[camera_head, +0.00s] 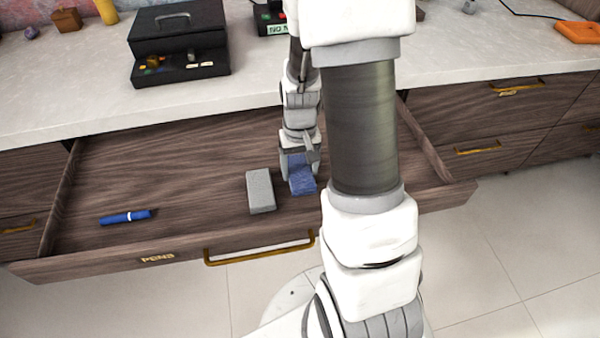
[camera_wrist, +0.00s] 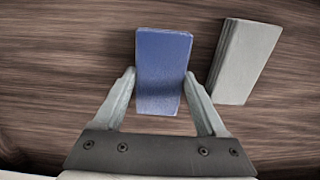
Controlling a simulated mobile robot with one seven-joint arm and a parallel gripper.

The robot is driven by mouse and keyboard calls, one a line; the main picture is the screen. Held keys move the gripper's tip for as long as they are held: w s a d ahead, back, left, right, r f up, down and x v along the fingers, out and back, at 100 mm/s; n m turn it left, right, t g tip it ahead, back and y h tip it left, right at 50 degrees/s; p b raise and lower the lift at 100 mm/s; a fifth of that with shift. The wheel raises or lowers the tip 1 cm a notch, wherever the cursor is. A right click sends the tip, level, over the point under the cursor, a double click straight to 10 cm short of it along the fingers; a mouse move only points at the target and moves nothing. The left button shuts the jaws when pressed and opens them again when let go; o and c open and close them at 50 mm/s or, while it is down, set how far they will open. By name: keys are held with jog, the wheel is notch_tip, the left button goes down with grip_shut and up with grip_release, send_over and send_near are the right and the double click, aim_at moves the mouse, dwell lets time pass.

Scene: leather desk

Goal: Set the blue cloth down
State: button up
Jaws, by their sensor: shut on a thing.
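The blue cloth (camera_wrist: 162,65) is a small folded block between the two fingers of my gripper (camera_wrist: 161,98) in the wrist view. The fingers are shut on its near part. In the head view the blue cloth (camera_head: 302,181) is low inside the open drawer (camera_head: 180,170), right of a grey block, with my gripper (camera_head: 299,168) over its far end. I cannot tell for certain whether its underside touches the drawer floor.
The grey block (camera_head: 260,191) lies close on the left of the cloth in the head view. A blue marker (camera_head: 127,217) lies at the drawer's left. The drawer floor between them is clear. A black cash box (camera_head: 180,45) stands on the counter (camera_head: 70,95) behind.

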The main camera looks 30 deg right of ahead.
jog(key=shift+f, duration=0.35)
jog(key=shift+f, duration=0.2)
jog(key=o, duration=1.2)
jog(key=shift+o, duration=0.2)
jog(key=shift+r, duration=0.15)
